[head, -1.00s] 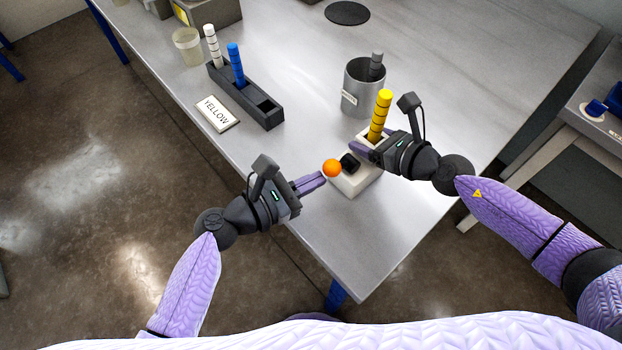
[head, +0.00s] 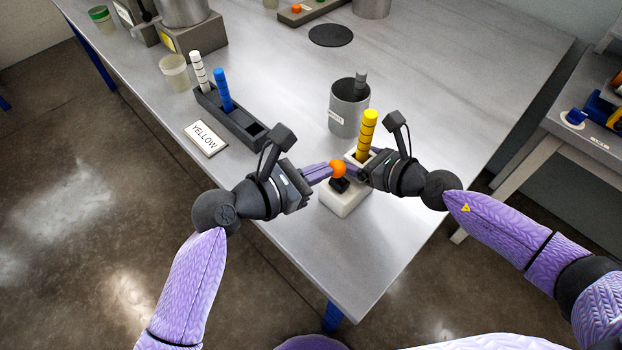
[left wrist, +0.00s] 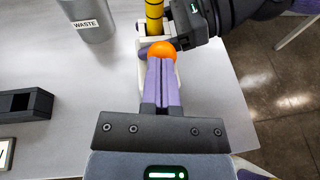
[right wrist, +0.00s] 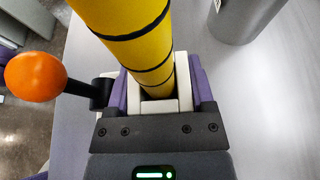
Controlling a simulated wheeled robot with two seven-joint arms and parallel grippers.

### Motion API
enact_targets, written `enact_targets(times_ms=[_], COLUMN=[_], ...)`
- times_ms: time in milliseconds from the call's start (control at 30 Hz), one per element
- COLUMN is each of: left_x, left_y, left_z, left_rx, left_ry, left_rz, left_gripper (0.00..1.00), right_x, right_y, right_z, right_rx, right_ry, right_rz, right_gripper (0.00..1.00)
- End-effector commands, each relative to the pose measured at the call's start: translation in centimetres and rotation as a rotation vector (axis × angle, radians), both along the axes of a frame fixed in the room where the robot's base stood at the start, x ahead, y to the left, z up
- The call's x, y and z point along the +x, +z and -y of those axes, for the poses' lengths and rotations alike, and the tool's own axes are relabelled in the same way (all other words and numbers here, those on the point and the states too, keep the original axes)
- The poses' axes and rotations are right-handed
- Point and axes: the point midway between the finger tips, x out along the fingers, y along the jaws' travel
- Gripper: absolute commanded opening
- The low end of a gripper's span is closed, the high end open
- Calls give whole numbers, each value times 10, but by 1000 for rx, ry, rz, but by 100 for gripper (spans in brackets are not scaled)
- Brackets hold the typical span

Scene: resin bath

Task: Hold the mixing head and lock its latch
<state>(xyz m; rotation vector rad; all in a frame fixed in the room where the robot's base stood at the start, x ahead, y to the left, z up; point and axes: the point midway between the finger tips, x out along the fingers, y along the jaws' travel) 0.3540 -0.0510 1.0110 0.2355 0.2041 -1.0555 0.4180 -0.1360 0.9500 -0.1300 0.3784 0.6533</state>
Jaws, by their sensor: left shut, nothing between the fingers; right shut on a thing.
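The mixing head is a white block (head: 345,203) on the table near its front corner, with a yellow ringed stick (head: 367,134) standing in it. The latch is a black lever with an orange ball knob (head: 338,169); the knob also shows in the right wrist view (right wrist: 36,76). My right gripper (head: 358,166) is shut on the white head, its fingers on either side of it below the yellow stick (right wrist: 135,40). My left gripper (head: 328,172) is shut and empty, its fingertips at the orange knob (left wrist: 162,50), touching or very close to it.
A grey waste can (head: 348,112) with a grey stick stands behind the head. A dark rack (head: 243,126) holds a white and a blue stick, beside a YELLOW sign (head: 206,138). A translucent cup (head: 175,72) stands farther back. The table front is clear.

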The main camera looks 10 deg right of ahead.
Motion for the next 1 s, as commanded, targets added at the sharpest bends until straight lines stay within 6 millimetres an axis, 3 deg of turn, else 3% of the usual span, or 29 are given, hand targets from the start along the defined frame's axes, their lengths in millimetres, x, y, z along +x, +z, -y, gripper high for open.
enact_targets(times_ms=[433,1000], left_x=[9,10], left_y=[8,9], left_z=[12,13], left_rx=[-1,-1], left_ry=[-1,0], left_rz=[0,0], left_gripper=[0,0], right_x=[0,0], right_y=[0,0], right_z=[0,0], right_rx=[0,0], right_ry=[1,1], right_rz=[0,0], right_gripper=[0,0])
